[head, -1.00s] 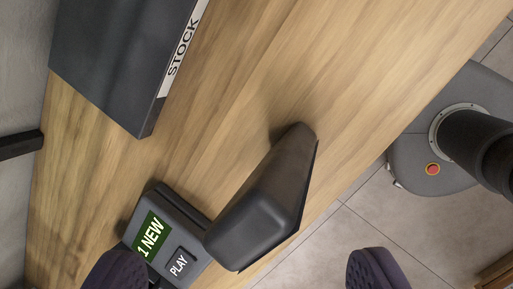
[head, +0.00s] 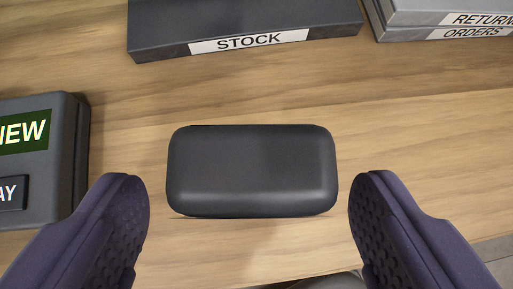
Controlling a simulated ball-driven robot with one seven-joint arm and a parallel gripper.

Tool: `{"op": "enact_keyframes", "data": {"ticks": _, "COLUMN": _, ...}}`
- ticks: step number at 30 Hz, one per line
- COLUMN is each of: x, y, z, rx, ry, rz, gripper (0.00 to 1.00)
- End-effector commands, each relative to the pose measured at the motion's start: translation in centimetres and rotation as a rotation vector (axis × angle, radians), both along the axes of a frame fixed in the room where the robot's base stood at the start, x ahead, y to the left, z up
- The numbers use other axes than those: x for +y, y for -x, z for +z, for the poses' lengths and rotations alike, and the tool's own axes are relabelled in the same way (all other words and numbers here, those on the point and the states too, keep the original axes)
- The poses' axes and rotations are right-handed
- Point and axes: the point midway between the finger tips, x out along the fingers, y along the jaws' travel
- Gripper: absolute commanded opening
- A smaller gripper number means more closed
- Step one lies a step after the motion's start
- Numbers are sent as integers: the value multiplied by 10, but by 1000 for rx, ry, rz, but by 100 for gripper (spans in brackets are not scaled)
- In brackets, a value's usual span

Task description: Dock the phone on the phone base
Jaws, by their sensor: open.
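The phone (head: 252,168) is a dark grey handset with rounded corners in the middle of the head view, seen nearly end-on from above. It appears to stand upright on the wooden counter; its lower part is hidden beneath its top. The phone base (head: 62,160) is at the left edge, partly cut off, with a green display ending in "NEW" and a button below it. My gripper (head: 250,190) is open, with one purple finger to the left of the phone and one to the right. There are visible gaps between both fingers and the phone.
A dark box labelled STOCK (head: 160,42) lies behind the phone at the top. Grey stacked boxes labelled RETURNS and ORDERS (head: 410,18) are at the top right. The counter (head: 450,120) is bare to the phone's right. Its front edge shows at the lower right.

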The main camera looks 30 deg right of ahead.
Motion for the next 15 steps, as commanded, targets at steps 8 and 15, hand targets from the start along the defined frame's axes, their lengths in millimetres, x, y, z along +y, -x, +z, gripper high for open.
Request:
{"op": "enact_keyframes", "data": {"ticks": 8, "x": -12, "y": -22, "z": -28, "rx": 1, "ry": -1, "rz": -2, "gripper": 81}}
{"op": "enact_keyframes", "data": {"ticks": 15, "x": -12, "y": -23, "z": -27, "rx": 0, "ry": -2, "rz": -2, "gripper": 76}}
